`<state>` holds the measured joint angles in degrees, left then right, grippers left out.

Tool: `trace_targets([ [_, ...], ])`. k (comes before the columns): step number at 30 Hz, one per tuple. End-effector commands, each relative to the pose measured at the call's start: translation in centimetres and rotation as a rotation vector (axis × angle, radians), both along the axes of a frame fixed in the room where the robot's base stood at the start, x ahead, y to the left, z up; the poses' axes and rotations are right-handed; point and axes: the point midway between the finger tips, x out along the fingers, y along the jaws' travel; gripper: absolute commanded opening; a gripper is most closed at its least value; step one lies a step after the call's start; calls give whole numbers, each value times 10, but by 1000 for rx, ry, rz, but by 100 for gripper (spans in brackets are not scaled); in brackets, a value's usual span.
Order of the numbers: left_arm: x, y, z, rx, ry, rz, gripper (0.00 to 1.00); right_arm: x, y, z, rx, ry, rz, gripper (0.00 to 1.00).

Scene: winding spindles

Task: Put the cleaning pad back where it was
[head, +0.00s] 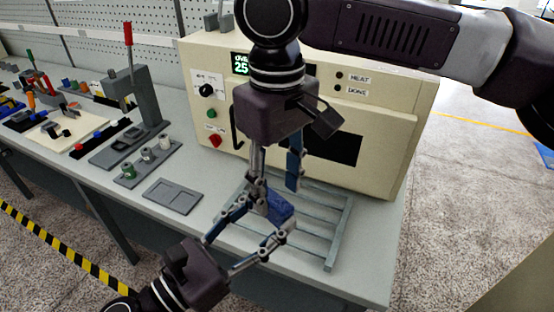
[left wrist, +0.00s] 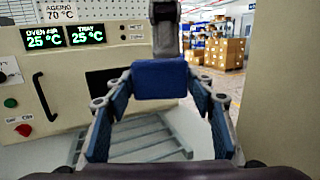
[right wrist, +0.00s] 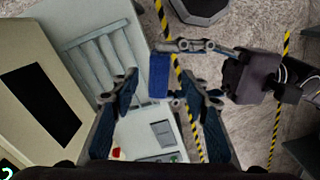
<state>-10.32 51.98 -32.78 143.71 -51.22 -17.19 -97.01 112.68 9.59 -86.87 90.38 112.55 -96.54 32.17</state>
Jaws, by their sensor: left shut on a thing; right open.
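The blue cleaning pad (head: 281,209) is held above the bench, in front of the oven. My left gripper (head: 272,210) reaches up from the lower left and is shut on it, one finger on each side. The pad (left wrist: 160,80) spans between these fingertips in the left wrist view. My right gripper (head: 276,184) comes down from above, open and empty, with its fingers just above the pad. In the right wrist view the pad (right wrist: 158,75) shows beyond and between the open fingers. I cannot tell whether they touch it.
A grey slatted rack (head: 333,240) lies on the bench below the grippers. The cream oven (head: 385,165) stands close behind. A flat grey recessed plate (head: 172,196), a block with several small cylinders (head: 147,163) and a red-handled press (head: 140,100) stand left. Bare bench lies around the plate.

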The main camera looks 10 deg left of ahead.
Motion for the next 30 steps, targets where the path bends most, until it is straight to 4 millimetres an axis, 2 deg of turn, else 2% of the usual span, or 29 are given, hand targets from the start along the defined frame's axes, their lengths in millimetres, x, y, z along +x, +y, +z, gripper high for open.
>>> trace_targets([
  [3, 0, 0, 0, 0, 0, 0, 30, 0, -1, -20, -1, 1, 0, 42],
  [9, 0, 0, 0, 0, 0, 0, 30, 0, 0, -40, 1, 0, -1, 42],
  [20, 0, 0, 0, 0, 0, 0, 30, 0, 0, -45, 2, 0, 0, 42],
  [30, 0, 0, 0, 0, 0, 0, 30, 0, 0, -44, 2, 0, 0, 6],
])
